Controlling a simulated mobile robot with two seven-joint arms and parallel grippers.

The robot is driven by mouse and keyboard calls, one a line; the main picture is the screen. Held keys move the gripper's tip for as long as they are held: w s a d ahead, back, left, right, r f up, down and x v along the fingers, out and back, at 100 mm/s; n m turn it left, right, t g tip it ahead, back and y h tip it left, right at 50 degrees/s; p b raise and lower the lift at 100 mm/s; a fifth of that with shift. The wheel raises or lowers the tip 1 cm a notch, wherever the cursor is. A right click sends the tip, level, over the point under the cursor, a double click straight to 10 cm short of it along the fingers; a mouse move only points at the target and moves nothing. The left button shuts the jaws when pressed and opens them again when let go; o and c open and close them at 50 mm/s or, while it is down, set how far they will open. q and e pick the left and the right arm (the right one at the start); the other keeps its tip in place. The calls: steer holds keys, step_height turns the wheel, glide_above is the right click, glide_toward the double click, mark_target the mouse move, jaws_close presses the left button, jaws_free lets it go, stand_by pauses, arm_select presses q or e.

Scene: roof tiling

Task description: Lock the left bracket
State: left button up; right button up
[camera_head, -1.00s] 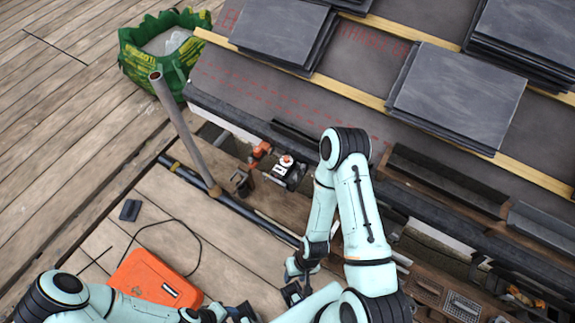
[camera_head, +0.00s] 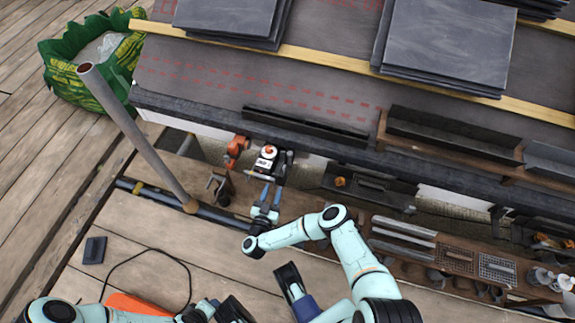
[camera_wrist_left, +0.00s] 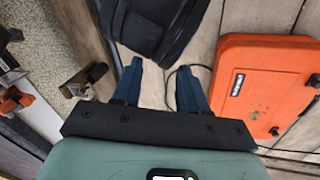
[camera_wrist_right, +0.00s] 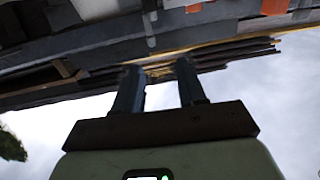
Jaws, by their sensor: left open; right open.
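At the roof's lower edge in the head view, an orange clamp-like piece (camera_head: 236,151) sits left of a black-and-white fitting (camera_head: 267,158) with a red-ringed round top. I cannot tell for certain which part is the left bracket. My right gripper (camera_head: 270,188) is open, its blue fingers pointing up at the fitting, just short of it or at its near side; contact cannot be told. In the right wrist view the fingers (camera_wrist_right: 158,75) are apart with nothing between them. My left gripper (camera_wrist_left: 161,72) is open and empty above the wooden deck, low in the head view.
A grey upright pole (camera_head: 138,135) stands left of the fitting. An orange case (camera_wrist_left: 262,85) lies on the deck. Slate stacks (camera_head: 447,45) lie on the roof. A green bag (camera_head: 92,65) stands at upper left. Trays of parts (camera_head: 425,250) are at right.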

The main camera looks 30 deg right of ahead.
mark_target(284, 170)
arm_select(q)
steer(key=w+a+f+t+b, duration=0.1)
steer(key=w+a+f+b, duration=0.1)
steer(key=w+f, duration=0.1)
arm_select(e)
steer(key=shift+g+h, duration=0.3)
steer(key=shift+h, duration=0.1)
steer(key=x, duration=0.5)
steer(key=shift+s+d+f, duration=0.15)
steer(key=shift+d, duration=0.5)
steer(key=b+x, duration=0.2)
steer(key=x, duration=0.5)
steer(key=shift+b, duration=0.35)
arm_select(q)
steer(key=s+f+g, duration=0.1)
steer(key=s+f, duration=0.3)
steer(key=s, duration=0.1)
steer(key=shift+a+f+g+y, duration=0.15)
steer(key=shift+a+g+y, duration=0.15)
steer(key=shift+g, duration=0.1)
arm_select(e)
steer(key=shift+w+d, duration=0.25)
steer(key=shift+w, duration=0.2)
jaws_close()
